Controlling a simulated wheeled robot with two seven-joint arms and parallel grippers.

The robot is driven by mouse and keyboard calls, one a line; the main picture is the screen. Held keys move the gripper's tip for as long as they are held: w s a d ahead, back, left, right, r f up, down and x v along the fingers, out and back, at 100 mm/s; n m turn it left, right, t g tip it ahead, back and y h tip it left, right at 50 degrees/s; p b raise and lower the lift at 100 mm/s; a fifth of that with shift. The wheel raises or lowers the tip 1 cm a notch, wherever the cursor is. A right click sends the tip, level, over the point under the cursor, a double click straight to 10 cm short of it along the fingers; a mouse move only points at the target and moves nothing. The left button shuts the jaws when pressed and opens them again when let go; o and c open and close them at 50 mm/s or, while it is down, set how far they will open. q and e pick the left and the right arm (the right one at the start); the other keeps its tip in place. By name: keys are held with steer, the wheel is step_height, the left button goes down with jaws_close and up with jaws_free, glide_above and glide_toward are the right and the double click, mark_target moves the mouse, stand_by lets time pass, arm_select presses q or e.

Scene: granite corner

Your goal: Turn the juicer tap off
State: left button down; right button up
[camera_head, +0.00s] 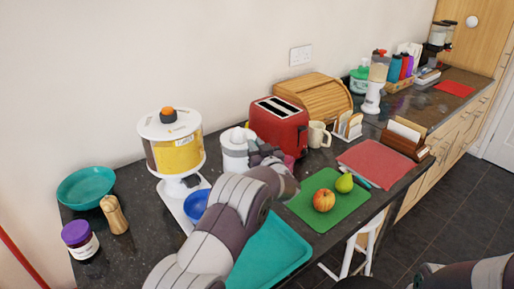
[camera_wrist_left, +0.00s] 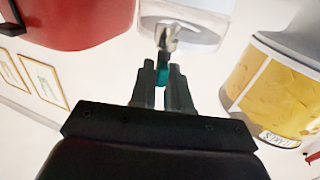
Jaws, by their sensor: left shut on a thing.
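The juicer is a white, rounded container (camera_head: 236,143) on the counter, between the yellow-banded dispenser and the red toaster. My left arm hides its lower part. In the left wrist view its clear tank (camera_wrist_left: 186,38) shows with a metal tap (camera_wrist_left: 166,36) and a teal tap handle (camera_wrist_left: 163,78). My left gripper (camera_head: 264,155) is at the juicer's front. In the left wrist view its fingers (camera_wrist_left: 164,88) are shut on the teal handle. Which way the tap is turned I cannot tell. My right gripper is not in view.
The yellow-banded dispenser (camera_head: 176,150) stands left of the juicer, with a blue bowl (camera_head: 197,206) below. The red toaster (camera_head: 279,128) stands close on the right. A teal tray (camera_head: 280,255) and a green board (camera_head: 318,216) with fruit lie in front.

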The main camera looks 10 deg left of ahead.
arm_select(q)
steer(key=shift+a+r+m+t+h+b, duration=0.15)
steer(key=shift+a+m+h+b, duration=0.15)
steer(key=shift+m+h, duration=2.45)
steer(key=shift+a+m+t+h+b, duration=0.1)
steer(key=shift+a+m+h+b, duration=0.2)
steer(key=shift+m+h, duration=2.45)
steer(key=shift+a+r+m+t+h+b, duration=0.25)
steer(key=shift+m+h, duration=0.85)
steer(key=shift+h, duration=3.3)
steer(key=shift+a+f, duration=0.1)
steer(key=c, duration=1.3)
jaws_free()
steer(key=shift+o, duration=0.6)
steer(key=shift+f, duration=0.2)
steer(key=shift+r, duration=0.1)
